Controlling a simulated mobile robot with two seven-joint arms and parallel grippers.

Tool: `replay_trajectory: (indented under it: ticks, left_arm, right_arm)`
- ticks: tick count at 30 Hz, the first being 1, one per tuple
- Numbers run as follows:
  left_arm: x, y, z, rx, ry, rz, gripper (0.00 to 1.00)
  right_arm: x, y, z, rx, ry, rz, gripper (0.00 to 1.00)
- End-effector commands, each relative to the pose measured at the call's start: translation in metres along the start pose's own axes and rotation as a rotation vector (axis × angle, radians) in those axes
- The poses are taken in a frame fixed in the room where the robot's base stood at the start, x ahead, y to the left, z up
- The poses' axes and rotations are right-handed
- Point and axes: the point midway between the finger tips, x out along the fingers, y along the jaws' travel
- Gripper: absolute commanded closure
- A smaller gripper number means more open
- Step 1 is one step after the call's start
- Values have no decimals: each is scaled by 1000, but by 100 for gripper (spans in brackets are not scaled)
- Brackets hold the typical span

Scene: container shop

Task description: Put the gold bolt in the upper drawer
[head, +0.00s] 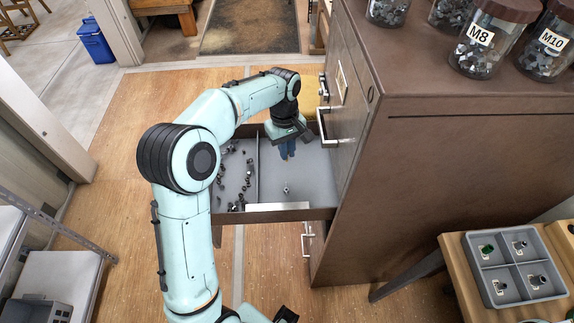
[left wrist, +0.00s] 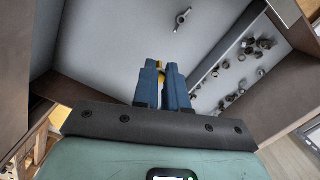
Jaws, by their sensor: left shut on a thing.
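My left gripper (head: 288,151) reaches down over the pulled-out drawer (head: 275,215) of the brown cabinet. In the left wrist view its blue fingers (left wrist: 161,72) are shut on the gold bolt (left wrist: 160,70), of which only a small part shows between the tips. The fingers hide the bolt in the head view. The drawer has a divider: one compartment holds several dark nuts and bolts (head: 236,180). The other, under the gripper, holds a single silver wing-shaped piece (head: 287,189), also seen in the left wrist view (left wrist: 182,18).
The brown cabinet (head: 440,150) stands right of the open drawer, with jars of hardware (head: 490,45) on top. A grey divided tray (head: 477,270) with small parts sits at the lower right. A blue bin (head: 95,42) stands far left. The floor left of the drawer is clear.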

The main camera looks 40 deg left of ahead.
Motion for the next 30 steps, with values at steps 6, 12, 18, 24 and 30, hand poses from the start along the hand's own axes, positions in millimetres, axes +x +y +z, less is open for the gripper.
replay_trajectory:
  ticks: [6,12,18,24,30]
  left_arm:
    - [19,0,-2,0,-1,-1,100]
    - [54,0,-5,1,-2,-1,100]
    - [67,0,-7,1,1,1,100]
    - [66,0,-7,1,1,1,100]
    - [70,0,-7,1,1,1,72]
  right_arm:
    - [3,1,1,0,-1,0,53]
    - [7,3,2,1,-4,1,53]
    - [8,4,3,1,-4,1,53]
    - [8,4,2,1,-4,1,53]
    - [10,4,3,2,-5,2,53]
